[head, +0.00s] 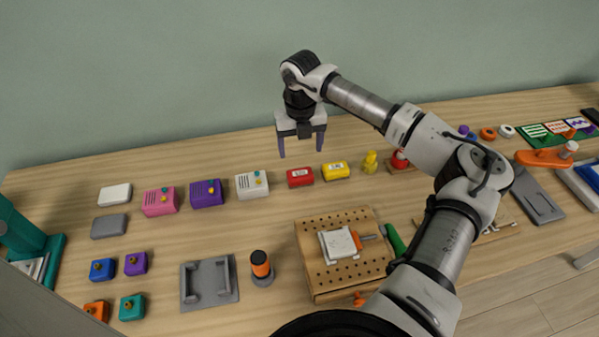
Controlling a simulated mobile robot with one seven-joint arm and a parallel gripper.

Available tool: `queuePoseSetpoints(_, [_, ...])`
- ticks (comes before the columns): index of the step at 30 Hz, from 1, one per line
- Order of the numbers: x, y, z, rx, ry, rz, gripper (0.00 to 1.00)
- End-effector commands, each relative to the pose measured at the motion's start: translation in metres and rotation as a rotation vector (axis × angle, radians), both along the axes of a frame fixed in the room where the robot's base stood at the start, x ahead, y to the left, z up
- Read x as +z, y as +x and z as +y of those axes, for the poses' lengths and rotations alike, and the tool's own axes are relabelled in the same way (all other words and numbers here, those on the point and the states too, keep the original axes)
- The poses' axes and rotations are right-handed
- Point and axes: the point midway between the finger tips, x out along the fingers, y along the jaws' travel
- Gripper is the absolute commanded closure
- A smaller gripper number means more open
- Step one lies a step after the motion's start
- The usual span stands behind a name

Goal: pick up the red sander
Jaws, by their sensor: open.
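A small red block with a pale mark on its side (300,177) looks like the red sander. It lies on the table near the middle in the head view, just left of a similar yellow block (335,171). My gripper (301,153) points down with its two fingers apart and nothing between them. In the picture its fingertips are just above the red block, apart from it. I cannot tell the exact height or depth gap.
A white box (252,185) stands left of the red block, with purple (207,193) and pink (160,202) boxes further left. A yellow bottle-like item (370,163) and another red item (399,160), partly hidden by my arm, stand to the right. A pegboard block (318,273) lies in front.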

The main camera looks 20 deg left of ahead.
Motion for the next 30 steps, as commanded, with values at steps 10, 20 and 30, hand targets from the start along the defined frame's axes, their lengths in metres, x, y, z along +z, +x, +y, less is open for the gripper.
queuePoseSetpoints(10, [-0.04, 0.0, 0.001, 0.0, 0.002, 0.001, 0.25])
queuePoseSetpoints(20, [-0.08, 0.001, 0.006, 0.0, 0.002, 0.003, 0.25])
queuePoseSetpoints(30, [-0.092, 0.002, 0.006, 0.001, 0.001, 0.0, 0.25])
